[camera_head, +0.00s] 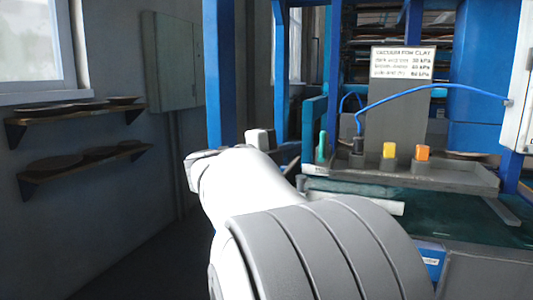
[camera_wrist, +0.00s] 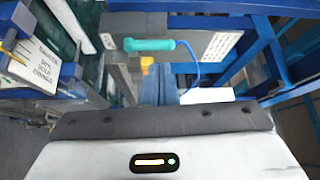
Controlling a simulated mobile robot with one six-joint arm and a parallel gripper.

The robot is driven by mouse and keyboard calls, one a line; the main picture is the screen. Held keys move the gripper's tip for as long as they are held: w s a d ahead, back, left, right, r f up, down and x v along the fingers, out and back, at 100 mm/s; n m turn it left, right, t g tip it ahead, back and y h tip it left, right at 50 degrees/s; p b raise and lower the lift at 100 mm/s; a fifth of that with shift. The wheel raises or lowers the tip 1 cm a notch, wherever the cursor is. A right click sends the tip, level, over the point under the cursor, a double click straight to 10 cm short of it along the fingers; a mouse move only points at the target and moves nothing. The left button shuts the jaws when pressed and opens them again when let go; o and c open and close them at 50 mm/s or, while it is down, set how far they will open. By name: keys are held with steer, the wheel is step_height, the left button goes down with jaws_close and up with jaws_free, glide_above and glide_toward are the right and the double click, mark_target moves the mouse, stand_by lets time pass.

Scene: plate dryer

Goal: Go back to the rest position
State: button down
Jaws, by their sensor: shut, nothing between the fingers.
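My arm (camera_head: 285,225) reaches forward from the bottom middle of the head view. Its far end is foreshortened, and my gripper's fingers cannot be made out there. In the wrist view the white housing of my gripper fills the bottom, with a small lit panel. Two blue fingers of my gripper (camera_wrist: 160,78) lie side by side, shut, with nothing between them. Beyond them, a teal handle (camera_wrist: 148,45) and a yellow piece (camera_wrist: 147,64) show apart from the fingers.
A blue post (camera_head: 220,75) stands beyond my arm. Shelves (camera_head: 75,111) line the left wall.

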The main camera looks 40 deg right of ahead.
steer(key=a+p, duration=0.1)
steer(key=a, duration=0.6)
steer(key=shift+w+a, duration=0.2)
steer(key=shift+w, duration=0.15)
steer(key=w+a+r+n+t+y+p, duration=0.8)
steer(key=w+a+n+t+p, duration=0.4)
steer(key=n+t, duration=0.5)
steer(key=a+f+n+y+p, duration=0.3)
steer(key=a+n+y+p, duration=0.1)
steer(key=a+n+y, duration=0.55)
steer(key=s+a+f+n+g+p, duration=0.1)
steer(key=s+f+n+g+p, duration=0.2)
steer(key=s, duration=0.4)
steer(key=s+a+f+n+g+p, duration=0.1)
steer(key=s+f+n+g+p, duration=0.2)
steer(key=s+g, duration=0.2)
steer(key=s+a+f+n+g+y+p, duration=0.1)
steer(key=s+a+f+n+g+p, duration=0.1)
steer(key=s, duration=0.7)
step_height(320, 180, down, 2)
steer(key=n+g+p, duration=0.1)
steer(key=g, duration=0.1)
steer(key=shift+s+n+g, duration=0.25)
steer(key=shift+n+g, duration=0.1)
steer(key=shift+g, duration=0.05)
